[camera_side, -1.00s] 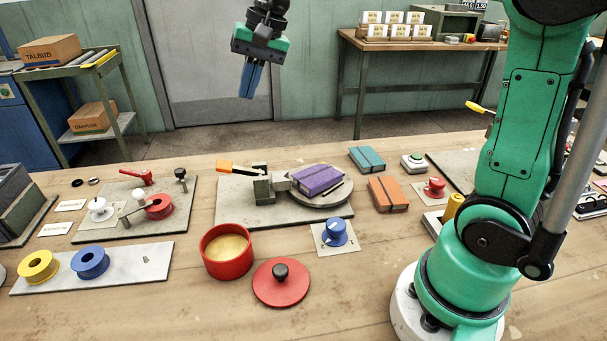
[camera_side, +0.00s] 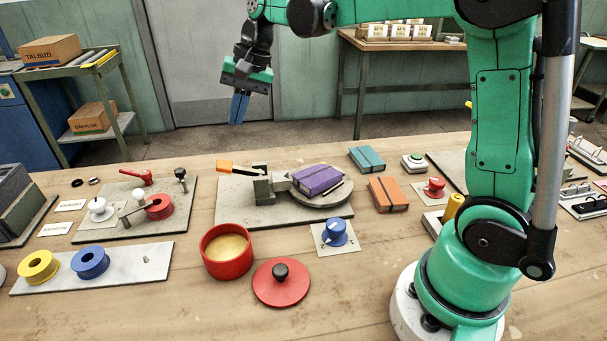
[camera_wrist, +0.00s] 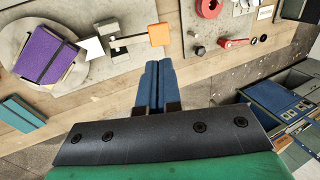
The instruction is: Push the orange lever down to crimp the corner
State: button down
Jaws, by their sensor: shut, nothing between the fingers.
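The orange lever (camera_side: 225,166) sticks out to the left from a grey-green crimper block (camera_side: 263,189) on a grey baseplate (camera_side: 232,212). The lever's orange tip also shows in the wrist view (camera_wrist: 159,34). A purple box (camera_side: 317,180) sits on the round turntable (camera_side: 338,199) to the right of the block, near the crimper. My gripper (camera_side: 236,121) has its blue fingers closed together with nothing between them. It hangs in the air above and behind the lever, touching nothing. In the wrist view my gripper (camera_wrist: 152,66) points toward the table, just beside the lever tip.
A board with a red lever (camera_side: 137,177) and a red spool stands left of the crimper. A red pot (camera_side: 226,252), its red lid (camera_side: 281,288) and a blue knob (camera_side: 335,233) are in front. Teal (camera_side: 366,159) and orange boxes (camera_side: 388,194) lie to the right.

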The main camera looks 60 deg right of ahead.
aim_at(224, 164)
jog(key=x, duration=0.8)
jog(key=shift+f, duration=0.15)
jog(key=shift+w+a, duration=0.1)
